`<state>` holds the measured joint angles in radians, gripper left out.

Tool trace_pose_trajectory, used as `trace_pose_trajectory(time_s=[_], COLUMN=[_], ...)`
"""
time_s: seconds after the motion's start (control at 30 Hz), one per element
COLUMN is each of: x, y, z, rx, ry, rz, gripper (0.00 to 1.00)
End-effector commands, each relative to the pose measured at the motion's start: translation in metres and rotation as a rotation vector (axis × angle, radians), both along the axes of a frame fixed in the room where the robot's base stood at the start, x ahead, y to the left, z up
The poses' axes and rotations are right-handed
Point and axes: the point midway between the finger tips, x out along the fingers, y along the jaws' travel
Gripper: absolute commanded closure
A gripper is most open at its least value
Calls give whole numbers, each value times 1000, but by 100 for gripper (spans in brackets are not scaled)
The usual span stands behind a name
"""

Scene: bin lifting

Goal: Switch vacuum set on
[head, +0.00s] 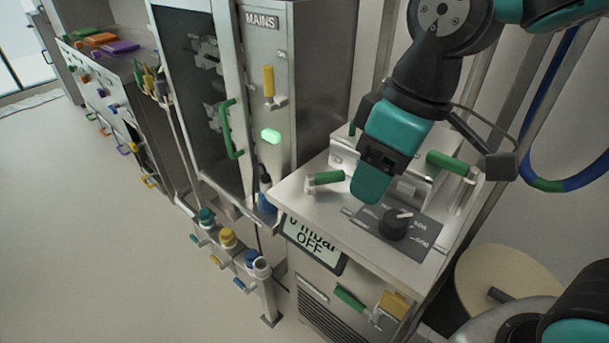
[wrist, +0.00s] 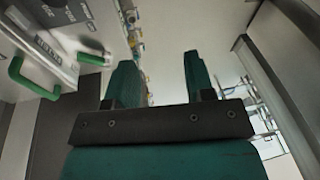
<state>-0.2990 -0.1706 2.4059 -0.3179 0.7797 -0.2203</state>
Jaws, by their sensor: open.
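The vacuum set (head: 292,207) is a steel unit with a white top in the head view. Its tilted display (head: 314,242) reads "0 mbar OFF". A black rotary knob (head: 394,223) with a pale pointer line sits on a dark labelled plate (head: 428,236) on the top. The pointer is towards the upper right. My gripper (head: 372,186) hangs just above and left of the knob, apart from it as far as I can tell. In the wrist view, my gripper (wrist: 161,75) shows two teal fingers spread apart with nothing between them.
A tall cabinet marked MAINS (head: 263,45) stands to the left. Coloured valves (head: 228,237) are in front of it. A round beige drum (head: 508,283) is at lower right. Floor at left is clear.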

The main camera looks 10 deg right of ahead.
Motion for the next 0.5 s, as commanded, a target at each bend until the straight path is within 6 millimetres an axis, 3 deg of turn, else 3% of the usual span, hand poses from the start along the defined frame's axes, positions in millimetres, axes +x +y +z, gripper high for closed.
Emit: trace_pose_trajectory(time_s=[0.1,0.2,0.3,0.4,0.5], x=[77,140,189,221,240], y=[-4,-2,5,14,24], z=[4,0,-10,-24,-36], rx=[-165,-313,-435,-521,-573], ry=[-46,-56,-34,8,48], rz=[170,340,494,620,710], gripper=[51,51,51,51,51])
